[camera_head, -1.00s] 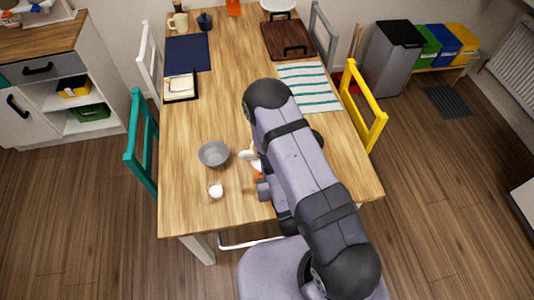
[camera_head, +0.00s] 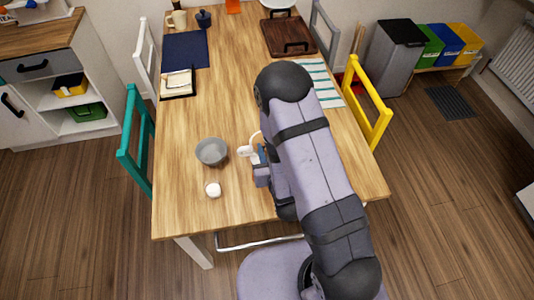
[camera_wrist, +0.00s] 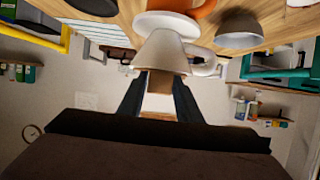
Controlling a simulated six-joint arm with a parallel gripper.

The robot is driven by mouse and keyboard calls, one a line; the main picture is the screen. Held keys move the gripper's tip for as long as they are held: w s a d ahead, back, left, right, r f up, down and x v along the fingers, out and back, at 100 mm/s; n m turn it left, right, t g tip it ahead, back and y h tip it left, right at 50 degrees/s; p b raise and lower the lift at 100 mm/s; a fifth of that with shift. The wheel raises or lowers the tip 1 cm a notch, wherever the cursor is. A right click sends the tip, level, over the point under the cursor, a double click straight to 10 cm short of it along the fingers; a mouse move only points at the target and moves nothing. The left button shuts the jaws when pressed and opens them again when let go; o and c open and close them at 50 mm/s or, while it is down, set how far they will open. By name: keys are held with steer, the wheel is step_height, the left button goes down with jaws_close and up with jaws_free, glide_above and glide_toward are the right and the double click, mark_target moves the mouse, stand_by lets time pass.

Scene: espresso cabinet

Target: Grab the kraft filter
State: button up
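The white dripper (camera_wrist: 160,52) shows in the wrist view just beyond my fingertips, with a wide flange and a loop handle at its right. Part of it shows in the head view (camera_head: 246,151), left of my wrist. A small tan-brown piece (camera_wrist: 160,82), which looks like the kraft filter, is at the dripper's mouth, between my fingertips. My gripper (camera_wrist: 161,78) has its two dark fingers apart, one on each side of this piece. I cannot tell whether they press on it. In the head view my arm hides the fingertips and the filter.
A grey bowl (camera_head: 211,151) stands left of the dripper, and a small white-topped item (camera_head: 213,189) is nearer the front. An orange object (camera_wrist: 200,8) is behind the dripper in the wrist view.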

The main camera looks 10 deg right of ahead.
mark_target(258, 138)
steer(key=b+x, duration=0.2)
steer(key=shift+f+b, duration=0.25)
steer(key=shift+b, duration=0.05)
steer(key=shift+w+b, duration=0.35)
steer(key=shift+b, duration=0.15)
steer(key=shift+r, duration=0.1)
steer(key=c, duration=0.7)
